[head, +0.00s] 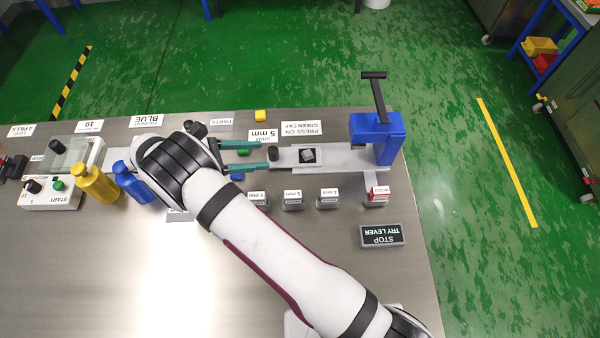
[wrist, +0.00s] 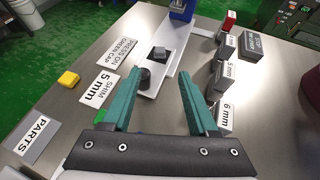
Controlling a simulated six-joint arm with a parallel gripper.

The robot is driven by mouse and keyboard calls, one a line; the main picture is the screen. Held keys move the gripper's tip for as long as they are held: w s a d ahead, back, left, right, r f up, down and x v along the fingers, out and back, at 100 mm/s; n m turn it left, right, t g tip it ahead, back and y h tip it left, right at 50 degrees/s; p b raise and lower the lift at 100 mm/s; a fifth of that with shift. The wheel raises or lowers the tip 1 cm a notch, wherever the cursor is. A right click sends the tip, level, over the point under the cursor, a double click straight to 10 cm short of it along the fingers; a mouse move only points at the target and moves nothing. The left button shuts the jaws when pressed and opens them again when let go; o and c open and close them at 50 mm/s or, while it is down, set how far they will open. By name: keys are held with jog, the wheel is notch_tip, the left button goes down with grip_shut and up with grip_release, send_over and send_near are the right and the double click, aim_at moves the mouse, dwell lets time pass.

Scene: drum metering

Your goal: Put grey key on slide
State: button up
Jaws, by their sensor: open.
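A small grey key-like block (head: 308,155) sits on a dark square base on the pale slide (head: 345,160). In the wrist view, the grey block (wrist: 159,52) is beyond my fingertips on the slide (wrist: 152,92). A dark round knob (head: 272,153) stands at the slide's near end; it also shows in the wrist view (wrist: 145,75). My gripper (head: 264,155) has teal fingers, spread wide and empty, with tips near this knob. In the wrist view my gripper (wrist: 158,76) frames the slide's near end. I cannot tell whether any finger touches it.
A blue press (head: 376,138) with a dark lever stands at the slide's far end. Several labelled grey shim blocks (head: 292,200) line one side. A yellow cap (head: 260,116) and label plates lie on the other. Yellow (head: 98,184) and blue (head: 132,183) bottles stand left of my arm.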

jog(key=s+d+r+m+g+y, duration=0.7)
jog(key=s+d+r+m, duration=0.5)
jog(key=d+r+m, duration=0.3)
jog(key=s+m+t+y, duration=0.2)
jog(key=s+m+y, duration=0.5)
jog(key=s+m, duration=0.5)
jog(key=shift+s+r+t, duration=0.15)
jog(key=shift+s+t, duration=0.15)
jog(key=shift+s, duration=0.65)
